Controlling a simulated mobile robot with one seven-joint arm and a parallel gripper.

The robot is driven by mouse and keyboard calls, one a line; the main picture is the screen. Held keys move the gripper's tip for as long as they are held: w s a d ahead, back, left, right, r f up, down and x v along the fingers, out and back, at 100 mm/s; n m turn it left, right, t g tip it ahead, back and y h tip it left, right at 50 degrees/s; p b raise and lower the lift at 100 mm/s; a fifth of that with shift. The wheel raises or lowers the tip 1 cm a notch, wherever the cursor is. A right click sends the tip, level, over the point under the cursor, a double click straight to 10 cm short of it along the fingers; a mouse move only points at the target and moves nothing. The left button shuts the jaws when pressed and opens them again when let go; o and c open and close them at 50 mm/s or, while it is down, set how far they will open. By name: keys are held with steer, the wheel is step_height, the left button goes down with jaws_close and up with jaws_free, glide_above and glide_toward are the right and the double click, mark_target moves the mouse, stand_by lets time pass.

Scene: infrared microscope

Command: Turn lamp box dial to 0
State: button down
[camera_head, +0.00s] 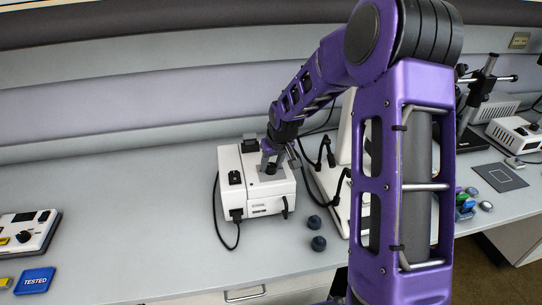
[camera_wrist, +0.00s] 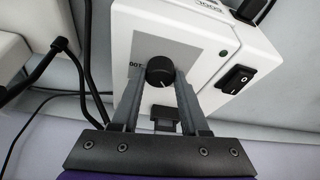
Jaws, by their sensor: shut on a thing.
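The lamp box (camera_head: 262,201) is a white box on the bench, left of my arm in the head view. It also shows in the wrist view (camera_wrist: 215,50), with a grey panel. Its dial (camera_wrist: 160,71) is a round black knob on that panel. In the head view the dial (camera_head: 270,169) is small and partly covered by my gripper (camera_head: 270,158). In the wrist view my gripper (camera_wrist: 160,76) has one finger on each side of the dial and is shut on it. The dial's pointer and most scale marks cannot be made out.
A black rocker switch (camera_wrist: 235,79) sits on the box beside the panel. Black cables run beside the box. Two dark knobs (camera_head: 317,232) stand on the bench right of it. A blue "TESTED" block (camera_head: 35,281) lies far left. The bench between is clear.

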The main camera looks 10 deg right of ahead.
steer(key=n+y+p, duration=0.1)
steer(key=n, duration=0.2)
steer(key=shift+d+n+g, duration=0.15)
steer(key=shift+n+g, duration=0.15)
steer(key=shift+w+n+g+y, duration=0.1)
steer(key=shift+n+g+y, duration=0.2)
steer(key=shift+n+y, duration=0.8)
steer(key=shift+n+h, duration=0.4)
steer(key=shift+n, duration=0.2)
steer(key=shift+c, duration=2)
jaws_free()
steer(key=shift+r, duration=0.1)
steer(key=v, duration=1.7)
